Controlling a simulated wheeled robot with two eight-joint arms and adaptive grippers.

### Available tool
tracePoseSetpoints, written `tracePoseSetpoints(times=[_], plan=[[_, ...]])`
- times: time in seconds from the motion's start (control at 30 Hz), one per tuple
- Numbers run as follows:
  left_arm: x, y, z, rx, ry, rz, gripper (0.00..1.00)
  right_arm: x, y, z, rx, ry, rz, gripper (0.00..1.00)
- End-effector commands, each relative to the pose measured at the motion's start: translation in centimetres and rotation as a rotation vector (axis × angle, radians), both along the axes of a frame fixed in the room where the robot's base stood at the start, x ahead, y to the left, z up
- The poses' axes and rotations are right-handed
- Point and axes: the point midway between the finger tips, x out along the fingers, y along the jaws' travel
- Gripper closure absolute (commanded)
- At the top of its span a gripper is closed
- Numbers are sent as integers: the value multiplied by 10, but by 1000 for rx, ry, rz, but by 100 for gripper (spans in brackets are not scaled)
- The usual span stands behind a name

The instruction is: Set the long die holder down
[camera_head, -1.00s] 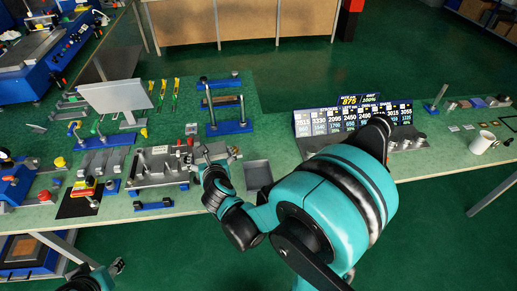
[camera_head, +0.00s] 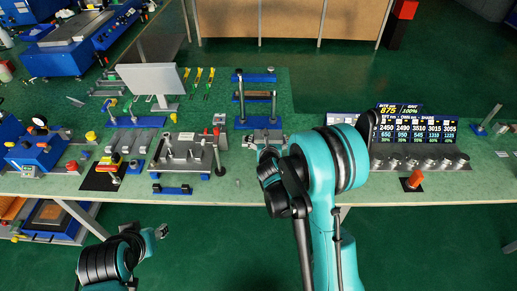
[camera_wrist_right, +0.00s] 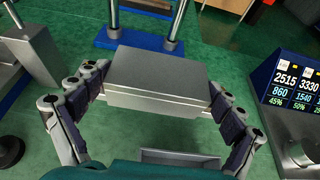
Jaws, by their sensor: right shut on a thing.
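The long die holder (camera_wrist_right: 158,80) is a plain grey metal block. In the right wrist view it spans my right gripper (camera_wrist_right: 155,92), whose two fingers are shut on its left and right ends. In the head view the right gripper (camera_head: 268,148) is over the bench in front of the blue two-post stand (camera_head: 257,122), and the arm hides part of it. The wrist view shows the block just in front of the stand's posts. I cannot tell whether its underside touches the bench. My left gripper (camera_head: 161,231) is in front of the bench, low at left; its jaws are too small to read.
A grey plate with upright pins (camera_head: 185,153) lies left of the right gripper. A shallow grey tray (camera_wrist_right: 180,158) lies nearer the wrist camera. The display panel (camera_head: 412,128) stands at right, with an orange part (camera_head: 415,178) in front. Green bench shows between them.

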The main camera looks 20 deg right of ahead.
Motion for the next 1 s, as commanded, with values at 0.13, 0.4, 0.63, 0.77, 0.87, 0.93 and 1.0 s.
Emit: tracePoseSetpoints(times=[0.13, 0.4, 0.63, 0.77, 0.87, 0.93, 1.0], plan=[[0, 0, -14, 0, 0, 0, 56, 24, 19, -21, -1, -1, 3, 66], [0, 0, -20, 0, 0, 0, 56, 42, 33, -33, -2, -1, -1, 66], [0, 0, -36, 0, 0, 0, 56, 42, 33, -60, -1, -1, -1, 66], [0, 0, -43, 0, 0, 0, 56, 42, 33, -73, -1, -1, -1, 66], [0, 0, -41, 0, 0, 0, 56, 42, 33, -72, -1, -1, -1, 66], [0, 0, -41, 0, 0, 0, 56, 41, 33, -71, -1, -1, -1, 66], [0, 0, -41, 0, 0, 0, 56, 42, 33, -71, -1, -1, -1, 66]])
